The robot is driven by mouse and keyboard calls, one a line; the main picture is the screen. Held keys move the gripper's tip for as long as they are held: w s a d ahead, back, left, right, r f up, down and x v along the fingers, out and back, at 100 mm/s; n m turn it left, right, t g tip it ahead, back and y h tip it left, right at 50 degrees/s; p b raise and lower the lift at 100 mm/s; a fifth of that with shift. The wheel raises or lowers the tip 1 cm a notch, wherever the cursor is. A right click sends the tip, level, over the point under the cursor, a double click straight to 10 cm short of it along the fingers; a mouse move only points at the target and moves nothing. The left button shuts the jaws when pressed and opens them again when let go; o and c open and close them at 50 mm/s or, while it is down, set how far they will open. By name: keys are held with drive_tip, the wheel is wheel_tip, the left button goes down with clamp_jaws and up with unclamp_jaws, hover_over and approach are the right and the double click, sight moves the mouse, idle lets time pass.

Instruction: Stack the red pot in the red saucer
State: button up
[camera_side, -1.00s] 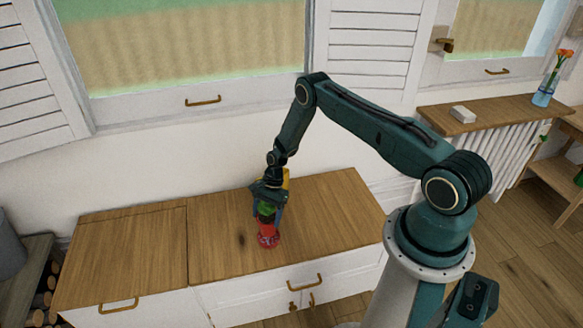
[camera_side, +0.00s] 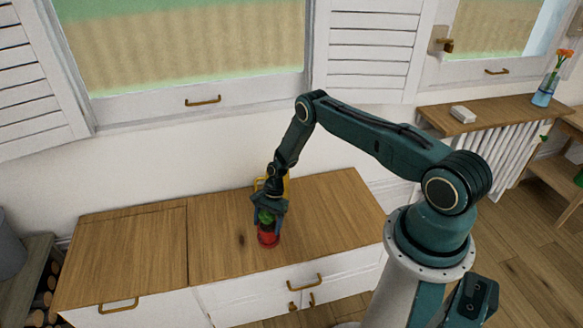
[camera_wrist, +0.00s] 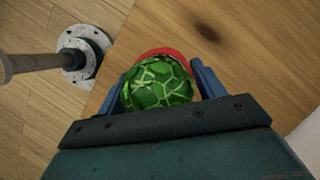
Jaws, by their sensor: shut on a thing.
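The red pot (camera_side: 267,229) holds a round green plant (camera_side: 265,215) and is upright near the front edge of the wooden cabinet top. My gripper (camera_side: 268,213) comes down from above and is shut on the pot. The red saucer (camera_side: 268,241) shows as a rim around the pot's base; whether the pot rests fully in it is hard to tell. In the wrist view the green plant (camera_wrist: 158,84) sits between my two blue fingers and hides most of the pot, with a red edge (camera_wrist: 160,53) behind it.
The wooden cabinet top (camera_side: 330,215) is mostly clear around the pot. A yellow object (camera_side: 262,184) stands behind my gripper, near the wall. A shelf with a white block (camera_side: 462,114) and a flower vase (camera_side: 543,95) is far right.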

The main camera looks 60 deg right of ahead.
drive_tip(key=shift+f, duration=0.3)
drive_tip(key=o, duration=1.3)
drive_tip(key=shift+o, duration=0.2)
drive_tip(key=shift+r, duration=0.2)
drive_tip(key=shift+r, duration=0.15)
drive_tip(key=v, duration=1.2)
